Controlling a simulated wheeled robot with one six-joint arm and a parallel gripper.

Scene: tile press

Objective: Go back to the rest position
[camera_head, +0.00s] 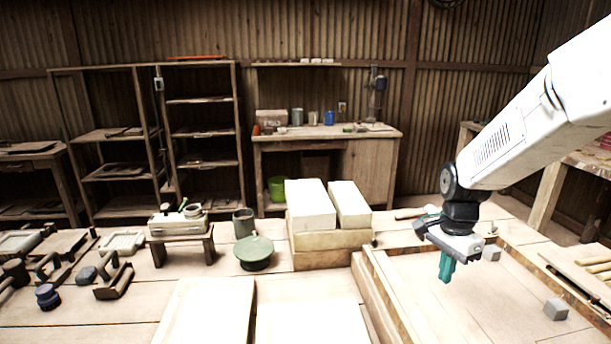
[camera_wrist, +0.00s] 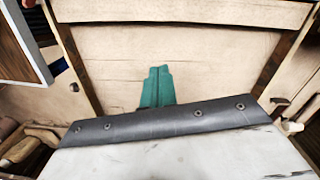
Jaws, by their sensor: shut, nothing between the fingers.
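My gripper (camera_head: 446,268) has teal fingers and hangs from my white arm at the right of the head view. It points down above a shallow wooden tray (camera_head: 440,323) on the worktable. The fingers are shut against each other with nothing between them. In the wrist view the closed teal fingers (camera_wrist: 157,86) show in the middle, over the bare tan floor of the tray. The fingertips look clear of the tray floor.
White blocks (camera_head: 311,207) on a wooden base and a green round turntable (camera_head: 254,250) stand left of the gripper. Pale boards (camera_head: 207,312) lie in front. Tools crowd the far left. Rods (camera_head: 590,262) lie at the right.

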